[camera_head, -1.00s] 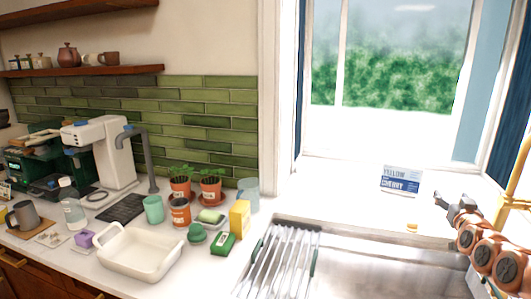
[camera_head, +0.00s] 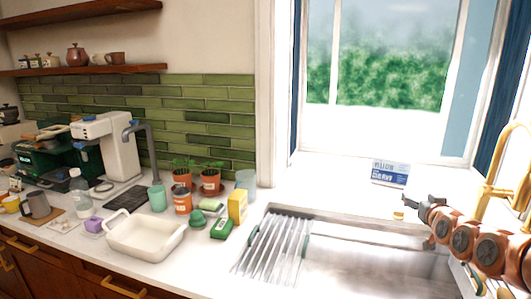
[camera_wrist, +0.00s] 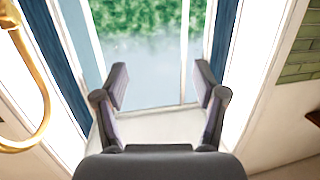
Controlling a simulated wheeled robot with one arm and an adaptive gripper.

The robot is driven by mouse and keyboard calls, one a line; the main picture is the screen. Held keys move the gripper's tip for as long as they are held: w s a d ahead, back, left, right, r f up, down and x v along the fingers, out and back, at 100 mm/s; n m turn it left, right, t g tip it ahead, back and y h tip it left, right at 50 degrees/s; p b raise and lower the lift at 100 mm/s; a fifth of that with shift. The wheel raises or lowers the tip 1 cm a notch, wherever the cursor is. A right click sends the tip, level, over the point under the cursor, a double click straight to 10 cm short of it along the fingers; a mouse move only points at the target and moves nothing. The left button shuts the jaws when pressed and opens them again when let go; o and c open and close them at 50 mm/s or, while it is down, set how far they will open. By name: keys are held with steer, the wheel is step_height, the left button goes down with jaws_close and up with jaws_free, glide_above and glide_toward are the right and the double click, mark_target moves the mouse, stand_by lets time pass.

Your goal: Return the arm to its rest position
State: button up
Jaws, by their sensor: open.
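My gripper (camera_head: 424,208) is at the right of the head view, above the sink's right part, with its fingers pointing left. In the wrist view its two dark fingers (camera_wrist: 160,85) stand well apart with nothing between them. It is open and empty. The orange-jointed arm links behind it are mine and run to the right edge of the head view. The wrist view looks toward the window (camera_wrist: 150,50), which appears upside down there.
The metal sink (camera_head: 350,272) with a drying rack (camera_head: 275,250) lies below my gripper. A brass faucet (camera_head: 490,190) rises close behind my arm. A blue-and-white box (camera_head: 390,172) stands on the sill. A white dish (camera_head: 145,240), potted plants and a coffee machine (camera_head: 118,145) crowd the left counter.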

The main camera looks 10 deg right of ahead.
steer(key=a+f+n+g+y, duration=0.1)
steer(key=a+y, duration=0.1)
steer(key=a, duration=0.6)
steer(key=a+f+n+g+y, duration=0.1)
steer(key=a+f+g+y, duration=0.1)
steer(key=a, duration=0.5)
steer(key=s+a+f+n+g+y, duration=0.1)
steer(key=s+a+f+g, duration=0.15)
steer(key=a, duration=0.45)
steer(key=s+a+f+n+g+y, duration=0.1)
steer(key=s+a+g, duration=0.1)
steer(key=s+a, duration=0.3)
steer(key=s+a+f+g, duration=0.2)
steer(key=s+a+g, duration=0.15)
steer(key=s, duration=0.65)
steer(key=s+a+f+g, duration=0.1)
steer(key=s+a+g, duration=0.3)
steer(key=s, duration=0.6)
steer(key=s+a+f+g, duration=0.2)
steer(key=s+a, duration=0.4)
steer(key=s, duration=0.4)
step_height(320, 180, down, 23)
steer(key=s+g+b, duration=0.1)
steer(key=s+b, duration=0.1)
steer(key=b, duration=2)
step_height(320, 180, up, 20)
steer(key=t+p, duration=0.1)
steer(key=p, duration=1.7)
steer(key=shift+w+h, duration=0.3)
steer(key=shift+h, duration=0.1)
